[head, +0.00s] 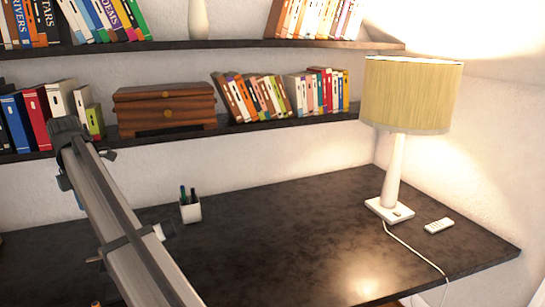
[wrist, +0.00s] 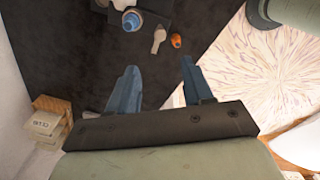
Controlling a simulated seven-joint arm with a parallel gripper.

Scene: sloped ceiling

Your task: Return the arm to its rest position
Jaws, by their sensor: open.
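My gripper (wrist: 158,65) shows in the wrist view with its two blue-grey fingers spread apart and nothing between them. Its fingertips point toward a dark surface (wrist: 60,50). How high it is above that surface I cannot tell. In the head view my arm crosses the left side in front of the shelves and the dark desk (head: 290,235). The gripper itself cannot be made out there.
The lamp (head: 412,95), remote (head: 439,225) and pen cup (head: 190,211) stand on the desk. Shelves hold books and a wooden box (head: 165,108). The wrist view shows a blue-and-white item (wrist: 131,20), an orange item (wrist: 176,40), books (wrist: 47,121) and a patterned rug (wrist: 275,65). The desk's middle is clear.

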